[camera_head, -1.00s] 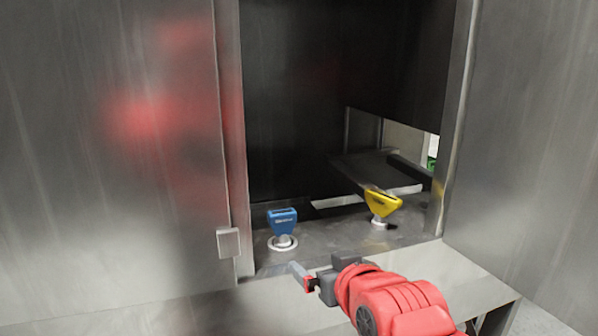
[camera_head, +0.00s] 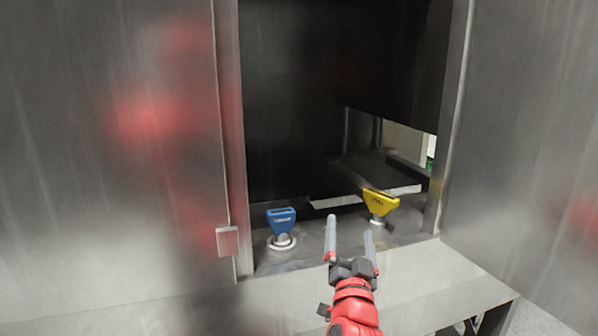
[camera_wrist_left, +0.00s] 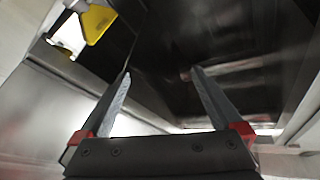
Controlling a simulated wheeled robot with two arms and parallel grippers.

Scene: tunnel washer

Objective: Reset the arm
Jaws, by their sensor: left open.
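My left gripper (camera_head: 350,226) shows in the head view with its red wrist coming from the bottom. It points into the washer opening, its two grey fingers apart and nothing between them. In the left wrist view the fingers (camera_wrist_left: 160,85) are also spread and empty. A yellow handle (camera_head: 381,203) on a light round base stands just right of and beyond the fingers. It also shows at the top left of the left wrist view (camera_wrist_left: 97,22). A blue handle (camera_head: 282,221) on a round base stands to the left of the gripper. My right gripper is not in view.
Steel panels flank the opening on the left (camera_head: 110,150) and right (camera_head: 520,130). A small square latch plate (camera_head: 228,241) sits on the left frame. A ledge (camera_head: 420,280) runs below the opening. The dark interior behind the handles looks open.

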